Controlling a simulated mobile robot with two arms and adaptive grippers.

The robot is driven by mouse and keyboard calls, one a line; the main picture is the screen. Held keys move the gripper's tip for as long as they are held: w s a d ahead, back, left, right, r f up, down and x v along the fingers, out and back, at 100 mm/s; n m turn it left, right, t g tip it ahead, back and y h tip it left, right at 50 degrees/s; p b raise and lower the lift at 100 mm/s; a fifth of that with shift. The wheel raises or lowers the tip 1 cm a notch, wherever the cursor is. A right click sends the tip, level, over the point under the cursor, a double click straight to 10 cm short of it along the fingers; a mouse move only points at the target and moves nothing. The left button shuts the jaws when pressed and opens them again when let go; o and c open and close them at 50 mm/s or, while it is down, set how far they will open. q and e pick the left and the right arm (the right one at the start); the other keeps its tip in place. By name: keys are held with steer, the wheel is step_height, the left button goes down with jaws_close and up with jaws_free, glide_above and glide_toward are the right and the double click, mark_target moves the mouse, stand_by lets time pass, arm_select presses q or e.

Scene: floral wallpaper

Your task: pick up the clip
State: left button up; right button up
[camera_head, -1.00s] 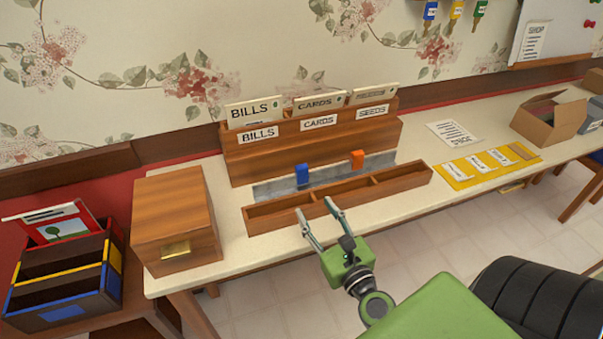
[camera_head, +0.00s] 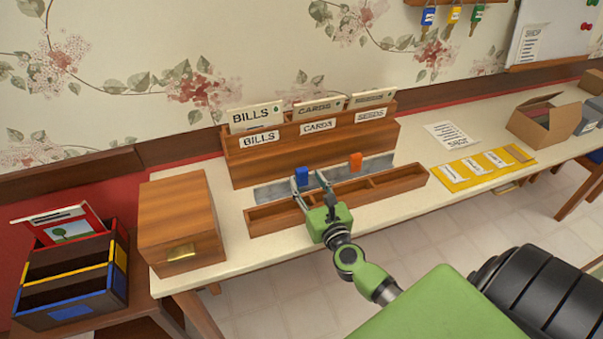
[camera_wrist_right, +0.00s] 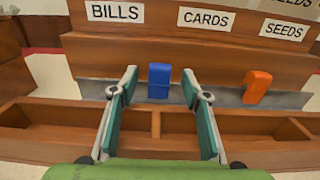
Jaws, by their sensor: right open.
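A blue clip (camera_head: 301,176) stands on a grey metal strip (camera_head: 335,174) in front of the wooden file box. An orange clip (camera_head: 355,162) stands further right on the same strip. My right gripper (camera_head: 308,178) is open and empty over the wooden tray, with its fingertips close to the blue clip. In the right wrist view the blue clip (camera_wrist_right: 159,80) shows between the two fingers (camera_wrist_right: 158,88), a little beyond or level with their tips; contact cannot be told. The orange clip (camera_wrist_right: 257,86) is outside the right finger. My left gripper is not in view.
A low wooden tray with compartments (camera_head: 400,183) lies in front of the strip. The file box (camera_head: 245,165) labelled BILLS, CARDS and SEEDS stands behind. A wooden box (camera_head: 180,220) is at left; a yellow mat (camera_head: 455,183) and cardboard box (camera_head: 545,125) are at right.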

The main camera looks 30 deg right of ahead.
mark_target(301, 176)
steer(key=x, duration=0.2)
steer(key=shift+w, duration=0.4)
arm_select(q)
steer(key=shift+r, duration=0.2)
arm_select(e)
steer(key=c, duration=0.9)
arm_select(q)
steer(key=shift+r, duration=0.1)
arm_select(e)
steer(key=shift+r, duration=0.1)
